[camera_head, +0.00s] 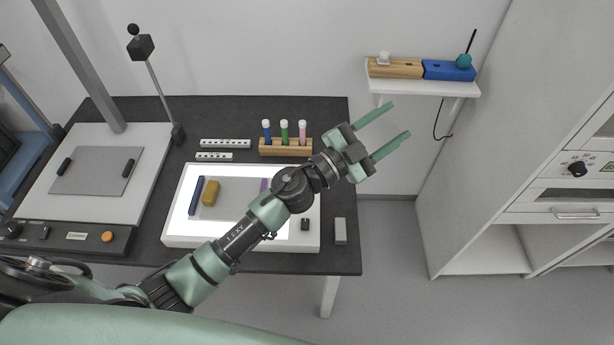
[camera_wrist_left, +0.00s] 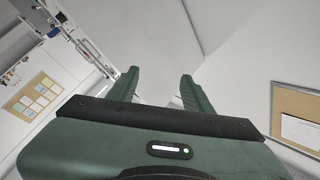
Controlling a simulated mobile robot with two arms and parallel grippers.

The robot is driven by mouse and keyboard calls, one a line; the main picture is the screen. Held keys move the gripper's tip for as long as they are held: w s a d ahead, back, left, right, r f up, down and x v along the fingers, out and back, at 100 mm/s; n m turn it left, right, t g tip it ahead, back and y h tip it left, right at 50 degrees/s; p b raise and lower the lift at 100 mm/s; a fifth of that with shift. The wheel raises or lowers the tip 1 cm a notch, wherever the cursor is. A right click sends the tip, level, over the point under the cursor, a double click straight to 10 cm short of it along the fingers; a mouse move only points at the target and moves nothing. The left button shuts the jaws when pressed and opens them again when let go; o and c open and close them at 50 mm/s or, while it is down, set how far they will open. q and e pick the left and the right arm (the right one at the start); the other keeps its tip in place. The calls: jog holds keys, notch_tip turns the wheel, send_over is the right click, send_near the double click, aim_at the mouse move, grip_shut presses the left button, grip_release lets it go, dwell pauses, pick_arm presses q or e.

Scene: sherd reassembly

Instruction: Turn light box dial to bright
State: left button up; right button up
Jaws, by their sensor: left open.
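The light box (camera_head: 172,232) is a white, glowing panel on the dark table in the head view. A small dark dial (camera_head: 305,224) sits at its front right corner; its setting is too small to read. My left arm crosses over the light box and hides part of its middle. My left gripper (camera_head: 400,118) is open and empty, up past the table's right edge, apart from the dial. Its two green fingers also show in the left wrist view (camera_wrist_left: 158,80), with nothing between them. My right gripper is not in view.
Behind stands a wooden rack (camera_head: 286,149) with capped vials. A grey block (camera_head: 340,231) lies right of the box. A wall shelf (camera_head: 425,86) stands beyond the gripper.

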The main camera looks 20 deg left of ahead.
pick_arm(q)
jog(key=s+d+f+m+g, duration=0.2)
jog(key=d+f+m+g, duration=0.4)
jog(key=f+m+g, duration=0.6)
jog(key=w+a+f+n+g+y, duration=0.1)
jog(key=a+y, duration=0.3)
jog(key=a, duration=0.3)
jog(key=w+a+f+n+g+y, duration=0.1)
jog(key=a+f+y, duration=0.1)
jog(key=a+y, duration=0.3)
jog(key=w+a+f+n+g+y, duration=0.1)
jog(key=a+y, duration=0.3)
jog(key=a, duration=0.7)
jog(key=shift+a+f+n+g, duration=0.25)
jog(key=shift+f+n+g, duration=0.3)
jog(key=shift+f, duration=0.2)
notch_tip(320, 180, down, 8)
jog(key=shift+r+p, duration=0.25)
jog(key=shift+p, duration=0.35)
grip_shut()
